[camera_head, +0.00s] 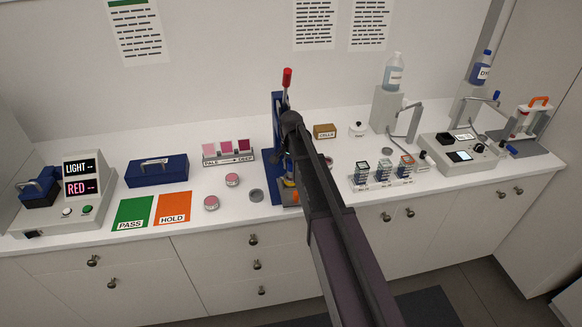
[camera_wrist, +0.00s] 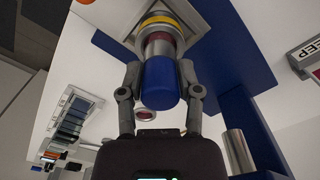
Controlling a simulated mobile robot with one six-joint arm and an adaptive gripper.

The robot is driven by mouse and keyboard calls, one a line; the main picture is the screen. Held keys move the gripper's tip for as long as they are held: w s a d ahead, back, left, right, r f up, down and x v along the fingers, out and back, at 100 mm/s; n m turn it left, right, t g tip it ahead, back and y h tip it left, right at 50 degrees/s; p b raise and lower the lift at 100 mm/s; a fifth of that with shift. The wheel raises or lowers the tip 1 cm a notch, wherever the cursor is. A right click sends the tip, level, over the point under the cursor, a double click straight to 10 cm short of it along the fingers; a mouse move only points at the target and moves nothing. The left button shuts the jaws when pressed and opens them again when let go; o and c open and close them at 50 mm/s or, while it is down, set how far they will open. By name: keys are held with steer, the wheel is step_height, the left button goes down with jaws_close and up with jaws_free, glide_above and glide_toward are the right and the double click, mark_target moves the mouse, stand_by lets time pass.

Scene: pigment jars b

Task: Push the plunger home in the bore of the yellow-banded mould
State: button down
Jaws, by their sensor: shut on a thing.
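The yellow-banded mould (camera_wrist: 162,20) shows at the top of the wrist view, on a pale square base. The plunger (camera_wrist: 160,82) has a blue cap and a grey metal shaft with a dark red tint, in line with the mould. Its lower end meets the mould's mouth; how deep it sits in the bore I cannot tell. My gripper (camera_wrist: 159,70) is shut on the plunger, one finger on each side near the blue cap. In the head view my arm hides the gripper and most of the mould; a little yellow (camera_head: 289,183) shows beside it.
A blue press (camera_head: 277,130) with a red-knobbed lever stands close behind the arm. Its blue frame (camera_wrist: 235,60) and a metal cylinder (camera_wrist: 238,153) show right in the wrist view. Pink jars (camera_head: 211,203) stand left; a rack of small blocks (camera_head: 382,176) stands right.

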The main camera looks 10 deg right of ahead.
steer(key=shift+f+b, duration=1.05)
steer(key=shift+f, duration=0.1)
steer(key=shift+c, duration=1)
jaws_free()
steer(key=shift+r, duration=0.15)
step_height(320, 180, up, 9)
steer(key=p, duration=0.9)
steer(key=s+a+f+n+b, duration=0.3)
steer(key=s+a+f+b, duration=0.1)
steer(key=s, duration=0.4)
steer(key=s+a+f+n+b, duration=0.3)
steer(key=s+a+f+b, duration=0.2)
steer(key=s, duration=0.4)
steer(key=shift+a+f, duration=0.2)
steer(key=shift+a, duration=0.7)
